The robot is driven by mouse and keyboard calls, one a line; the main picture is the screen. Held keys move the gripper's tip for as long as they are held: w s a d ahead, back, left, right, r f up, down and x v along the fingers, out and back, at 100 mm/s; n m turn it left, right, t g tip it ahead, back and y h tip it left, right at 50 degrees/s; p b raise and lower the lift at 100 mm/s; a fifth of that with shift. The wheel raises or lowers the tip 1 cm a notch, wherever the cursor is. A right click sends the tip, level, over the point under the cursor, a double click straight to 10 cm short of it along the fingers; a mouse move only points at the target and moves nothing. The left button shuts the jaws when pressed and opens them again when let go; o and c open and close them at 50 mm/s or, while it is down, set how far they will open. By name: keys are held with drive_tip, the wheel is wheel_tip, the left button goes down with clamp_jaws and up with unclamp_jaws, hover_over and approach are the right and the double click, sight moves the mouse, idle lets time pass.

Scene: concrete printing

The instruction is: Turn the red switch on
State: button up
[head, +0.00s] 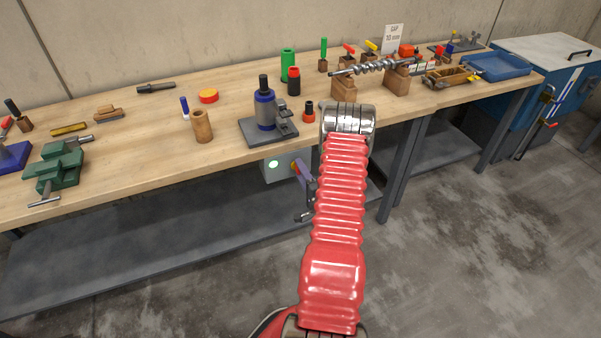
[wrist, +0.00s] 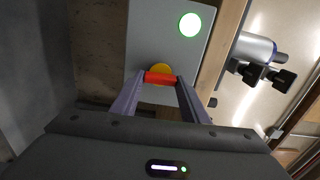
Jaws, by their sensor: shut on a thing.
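A grey switch box (head: 275,174) hangs under the front edge of the workbench. It also shows in the wrist view (wrist: 150,35), with a round green light (wrist: 190,25) that glows. The red switch (wrist: 160,77) sits on a round yellow base (wrist: 161,69) on the box face. In the wrist view its red handle lies crosswise between the fingertips. My gripper (wrist: 162,80) is shut on the red switch, one finger at each end. In the head view my gripper (head: 300,168) is at the right side of the box, and the switch is mostly hidden by the fingers.
The workbench (head: 135,165) carries several tools, including a blue and grey press (head: 265,112) above the box and a green vise (head: 58,165) at left. A grey lower shelf (head: 150,243) runs below. Open concrete floor (head: 450,230) lies to the right.

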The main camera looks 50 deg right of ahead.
drive_tip(key=shift+s+f+m, duration=0.15)
drive_tip(key=shift+f+m, duration=0.05)
drive_tip(key=shift+m, duration=0.1)
drive_tip(key=o, duration=1.1)
drive_tip(key=shift+r, duration=0.1)
drive_tip(key=shift+c, duration=0.2)
drive_tip(key=v, duration=1.3)
drive_tip(key=shift+s+a, duration=0.15)
drive_tip(key=shift+s, duration=0.05)
